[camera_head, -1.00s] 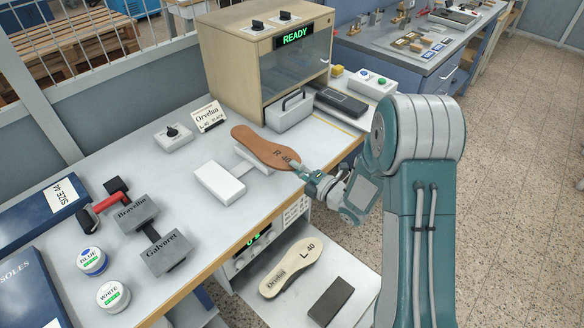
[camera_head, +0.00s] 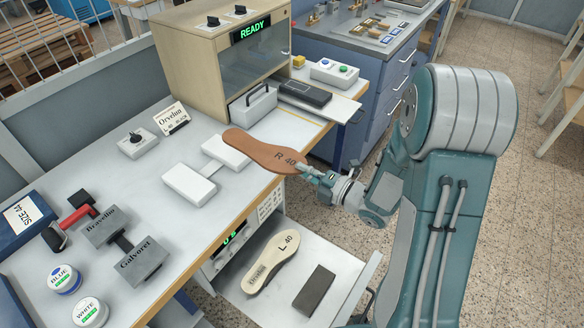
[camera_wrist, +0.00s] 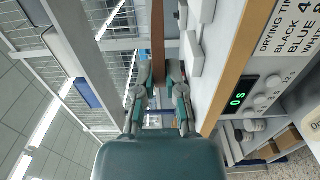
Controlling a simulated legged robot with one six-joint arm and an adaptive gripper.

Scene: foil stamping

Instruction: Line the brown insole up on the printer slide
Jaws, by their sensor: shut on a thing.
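The brown insole (camera_head: 262,152), marked "R 40", is held level in the air over the table's front edge. My gripper (camera_head: 306,170) is shut on its right end. In the wrist view the insole (camera_wrist: 158,42) shows edge-on between the fingers of my gripper (camera_wrist: 160,82). The printer with the green "READY" display (camera_head: 215,60) stands at the back. A cream insole marked "L 40" (camera_head: 270,262) lies on the pulled-out lower tray (camera_head: 240,290).
White blocks (camera_head: 190,183) lie on the table left of the held insole. An "Orvelun" card (camera_head: 171,118) and a knob box (camera_head: 137,143) stand behind them. Grey stamps (camera_head: 143,262) and ink jars (camera_head: 64,279) are at left. A button box (camera_head: 334,73) stands right of the printer.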

